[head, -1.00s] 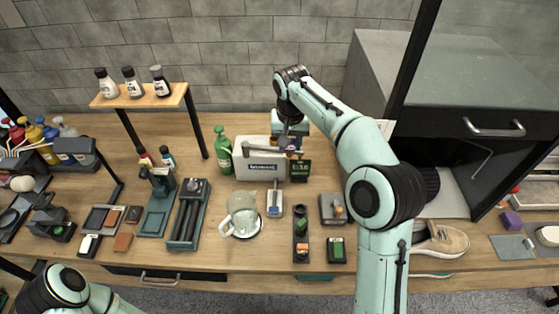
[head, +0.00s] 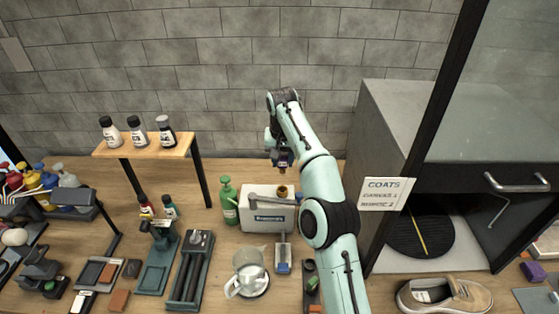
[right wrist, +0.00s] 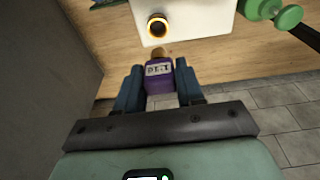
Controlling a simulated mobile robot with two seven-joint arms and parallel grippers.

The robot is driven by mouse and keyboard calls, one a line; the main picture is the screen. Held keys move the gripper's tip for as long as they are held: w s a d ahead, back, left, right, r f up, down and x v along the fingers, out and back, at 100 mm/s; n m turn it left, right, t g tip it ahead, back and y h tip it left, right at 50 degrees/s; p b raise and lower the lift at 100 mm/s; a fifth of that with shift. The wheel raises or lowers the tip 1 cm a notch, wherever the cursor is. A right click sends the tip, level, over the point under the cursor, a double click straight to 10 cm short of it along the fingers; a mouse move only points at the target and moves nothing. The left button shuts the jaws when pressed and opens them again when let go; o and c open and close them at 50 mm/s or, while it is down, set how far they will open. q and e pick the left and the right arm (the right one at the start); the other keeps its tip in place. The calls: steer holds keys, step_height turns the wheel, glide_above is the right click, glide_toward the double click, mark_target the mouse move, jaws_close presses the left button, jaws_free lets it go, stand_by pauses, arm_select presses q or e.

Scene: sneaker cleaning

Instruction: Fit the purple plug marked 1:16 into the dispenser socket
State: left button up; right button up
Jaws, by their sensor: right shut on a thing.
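My right gripper (head: 282,160) is raised above and behind the white dispenser (head: 257,214) in the head view. In the right wrist view the gripper (right wrist: 160,85) is shut on the purple plug (right wrist: 159,84). The plug's white label appears upside down, and its brass tip points toward the dispenser (right wrist: 188,30). The round brass-rimmed socket (right wrist: 157,27) on the dispenser's top is open and empty. The plug tip is apart from it. The socket also shows in the head view (head: 282,191). My left gripper is out of view.
A green bottle (head: 229,202) stands just left of the dispenser. A glass pitcher (head: 248,273) stands in front. A wooden shelf (head: 145,144) holds several small bottles at the left. A grey cabinet (head: 405,125) rises at the right.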

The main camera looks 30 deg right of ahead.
mark_target(283, 168)
steer(key=shift+s, duration=0.15)
steer(key=shift+f, duration=0.7)
step_height(283, 168, down, 2)
steer(key=shift+f+b, duration=0.15)
steer(key=shift+b, duration=0.4)
steer(key=shift+f+b, duration=0.3)
steer(key=shift+f, duration=0.8)
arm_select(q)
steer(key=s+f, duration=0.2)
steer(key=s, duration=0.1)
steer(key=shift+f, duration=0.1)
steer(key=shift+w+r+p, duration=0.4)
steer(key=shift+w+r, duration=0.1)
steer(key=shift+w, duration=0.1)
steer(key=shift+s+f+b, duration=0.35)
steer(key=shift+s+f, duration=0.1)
arm_select(e)
steer(key=shift+f, duration=1.55)
steer(key=o, duration=1.1)
steer(key=shift+c, duration=0.2)
